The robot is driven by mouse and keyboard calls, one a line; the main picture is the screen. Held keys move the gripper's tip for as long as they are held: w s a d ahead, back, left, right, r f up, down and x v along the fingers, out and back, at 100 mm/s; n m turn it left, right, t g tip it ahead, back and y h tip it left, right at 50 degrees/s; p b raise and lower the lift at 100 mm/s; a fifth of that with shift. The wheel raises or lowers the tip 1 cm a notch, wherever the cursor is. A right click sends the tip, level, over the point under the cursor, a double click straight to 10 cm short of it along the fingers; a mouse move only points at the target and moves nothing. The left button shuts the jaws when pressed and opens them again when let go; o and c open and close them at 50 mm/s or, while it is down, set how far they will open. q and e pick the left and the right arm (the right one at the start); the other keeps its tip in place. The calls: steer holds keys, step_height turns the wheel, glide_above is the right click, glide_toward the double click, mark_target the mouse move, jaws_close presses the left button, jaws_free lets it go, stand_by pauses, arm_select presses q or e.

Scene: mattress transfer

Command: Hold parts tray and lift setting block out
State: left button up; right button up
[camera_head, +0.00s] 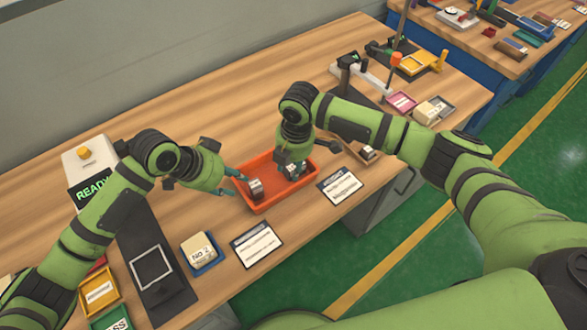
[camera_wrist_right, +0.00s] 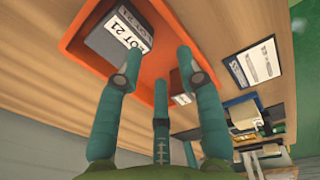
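The orange parts tray (camera_head: 262,207) lies on the wooden bench, and its rim also shows in the right wrist view (camera_wrist_right: 72,48). A grey block with a white label (camera_head: 256,189) sits in the tray's left part; the right wrist view shows a grey block reading "LOT 21" (camera_wrist_right: 118,38). My left gripper (camera_head: 231,183) is at the tray's left end, fingers apart; I cannot tell whether they touch the wall. My right gripper (camera_head: 297,172) points down into the tray's right part. Its teal fingers are spread in the wrist view (camera_wrist_right: 163,80). A small white label (camera_wrist_right: 182,98) shows between them, partly hidden.
Printed cards (camera_head: 256,243) and (camera_head: 339,186) lie along the tray's front side. A blue tray with a "No 2" block (camera_head: 201,251) and a black plate (camera_head: 155,268) are at the left. A small tray (camera_head: 366,154) is right of my right gripper. Bench behind the tray is clear.

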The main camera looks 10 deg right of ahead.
mark_target(294, 192)
steer(key=shift+s+d+f+n+g+h, duration=0.1)
steer(key=shift+s+n+g+h, duration=0.25)
steer(key=shift+s+n, duration=0.45)
steer(key=shift+s+f, duration=0.2)
steer(key=shift+f, duration=3.25)
